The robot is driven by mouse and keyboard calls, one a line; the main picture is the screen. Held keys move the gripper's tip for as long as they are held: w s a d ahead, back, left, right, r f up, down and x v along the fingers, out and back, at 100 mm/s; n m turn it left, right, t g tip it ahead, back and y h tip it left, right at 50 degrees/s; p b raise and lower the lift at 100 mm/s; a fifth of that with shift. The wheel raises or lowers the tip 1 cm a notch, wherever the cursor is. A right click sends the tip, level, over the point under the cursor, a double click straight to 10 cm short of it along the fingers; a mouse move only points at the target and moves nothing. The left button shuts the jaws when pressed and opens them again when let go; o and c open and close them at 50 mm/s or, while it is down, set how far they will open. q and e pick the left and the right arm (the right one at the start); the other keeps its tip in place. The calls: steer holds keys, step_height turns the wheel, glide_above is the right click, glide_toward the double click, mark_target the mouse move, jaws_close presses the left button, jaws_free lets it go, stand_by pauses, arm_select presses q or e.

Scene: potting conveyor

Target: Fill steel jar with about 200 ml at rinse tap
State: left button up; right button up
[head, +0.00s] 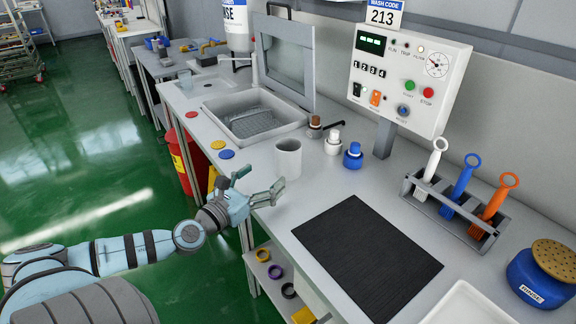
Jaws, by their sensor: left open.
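A plain light-grey cylindrical jar (288,160), which may be the steel jar, stands upright on the bench. My left gripper (261,183) is open and empty at the bench's front edge, just front-left of the jar and apart from it. A white tank (238,28) with a partly hidden label ending in "NSE" hangs on the wall at the back. A thin pale tap (254,70) stands by the sink below it. The inside of the jar is too small to read. My right gripper is not in view.
A sink (283,128) with a raised clear lid (286,58) lies behind the jar. Small bottles (353,155) stand right of it. A control panel (410,80) stands behind.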

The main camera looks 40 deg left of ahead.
mark_target(280, 163)
arm_select(q)
steer(key=w+p, duration=0.1)
steer(key=w, duration=0.2)
steer(key=w+p, duration=0.2)
steer(key=w, duration=0.1)
steer(key=shift+a+r, duration=0.15)
steer(key=w+p, duration=0.1)
steer(key=w, duration=0.2)
steer(key=w+p, duration=0.1)
steer(key=w, duration=0.1)
steer(key=shift+w+f+p, duration=0.25)
steer(key=shift+w+p, duration=0.1)
steer(key=shift+f, duration=0.1)
steer(key=shift+s, duration=0.1)
steer(key=c, duration=1.3)
steer(key=shift+c, duration=0.2)
step_height(280, 163, up, 20)
steer(key=p, duration=1.9)
steer(key=shift+a, duration=0.1)
